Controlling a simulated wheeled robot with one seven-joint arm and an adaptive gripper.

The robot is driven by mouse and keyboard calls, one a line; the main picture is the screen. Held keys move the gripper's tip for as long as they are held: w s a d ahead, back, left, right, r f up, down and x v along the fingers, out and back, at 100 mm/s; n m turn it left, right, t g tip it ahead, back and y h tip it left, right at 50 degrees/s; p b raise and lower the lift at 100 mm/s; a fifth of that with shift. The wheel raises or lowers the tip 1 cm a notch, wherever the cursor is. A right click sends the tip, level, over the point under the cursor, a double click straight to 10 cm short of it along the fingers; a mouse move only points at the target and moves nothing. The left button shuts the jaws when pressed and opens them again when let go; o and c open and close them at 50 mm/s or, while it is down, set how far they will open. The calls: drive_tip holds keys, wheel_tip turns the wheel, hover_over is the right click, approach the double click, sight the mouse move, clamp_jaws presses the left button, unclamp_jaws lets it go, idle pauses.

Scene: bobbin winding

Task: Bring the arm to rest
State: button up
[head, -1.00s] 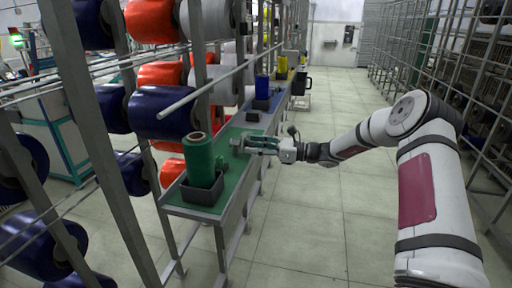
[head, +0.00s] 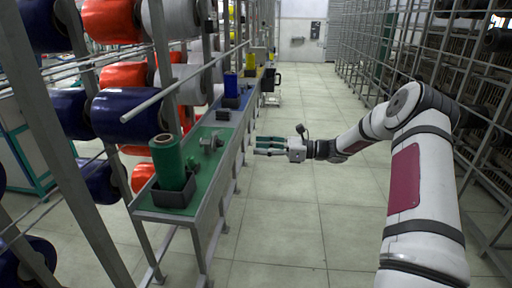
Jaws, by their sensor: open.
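My gripper (head: 262,146) is open and empty. It hangs over the aisle floor just right of the shelf, pointing left, with its two dark green fingers apart from everything. My arm reaches in from the lower right, bent at the elbow. The narrow shelf (head: 211,191) has a green top at its near end. A green bobbin (head: 168,160) stands upright in a dark square holder (head: 175,196) there. A small grey metal fixture (head: 211,142) sits behind it on the shelf.
A blue bobbin (head: 231,85) and a yellow bobbin (head: 250,65) stand farther along the shelf. A frame with large blue, orange and white spools (head: 137,116) rises on the left. Wire racks (head: 408,50) line the right. The tiled aisle floor (head: 290,210) between is free.

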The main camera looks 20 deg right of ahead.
idle(0.4)
drive_tip(key=s+a+r+n+g+h+p, duration=0.1)
drive_tip(key=s+a+r+n+g+h, duration=0.25)
drive_tip(key=s+a+r+n, duration=0.35)
drive_tip(key=s+a+r+n+g+h+p, duration=0.1)
drive_tip(key=s+a+r+n+g+h, duration=0.15)
drive_tip(key=s+a+n+g, duration=0.5)
drive_tip(key=s+r+n+t+h, duration=0.2)
drive_tip(key=s+n+h, duration=0.1)
drive_tip(key=s, duration=0.6)
drive_tip(key=s+r+n+t+h+p, duration=0.1)
drive_tip(key=s+r+n+h, duration=0.1)
drive_tip(key=s, duration=0.8)
drive_tip(key=s+r+n+t+h+p, duration=0.1)
drive_tip(key=s+n+h, duration=0.3)
drive_tip(key=s, duration=0.6)
drive_tip(key=shift+s+r+n+t, duration=0.2)
drive_tip(key=shift+r+n+t, duration=0.4)
drive_tip(key=shift+t, duration=0.2)
